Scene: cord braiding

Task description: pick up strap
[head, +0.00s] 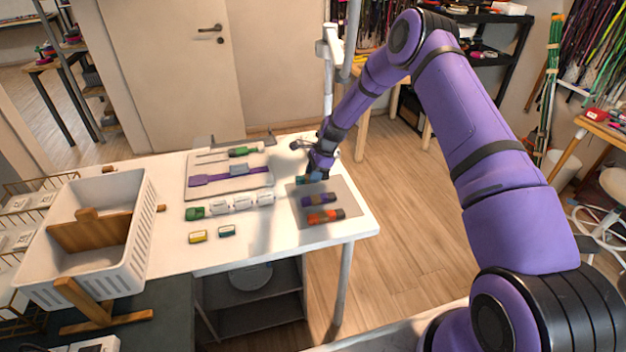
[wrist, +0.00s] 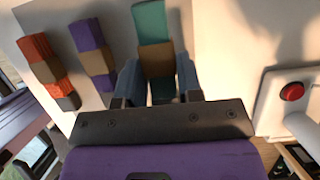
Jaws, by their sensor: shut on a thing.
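My gripper (head: 318,168) is over the far end of a grey mat (head: 348,197) on the white table. Its two fingers (wrist: 159,85) are closed on a teal and brown strap (wrist: 155,55), gripping it by its sides. The far teal part of this strap sticks out beyond the fingers, and its near end is partly hidden by the gripper. I cannot tell whether it touches the mat. A purple and brown strap (head: 318,199) and an orange, brown and dark strap (head: 326,216) lie on the mat, apart from the gripper.
A board with tools (head: 228,192), a row of green and white pieces (head: 238,204) and two small blocks (head: 198,236) lie left of the mat. A white basket (head: 143,228) stands farther left. A box with a red button (wrist: 292,91) is right of my gripper in the wrist view.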

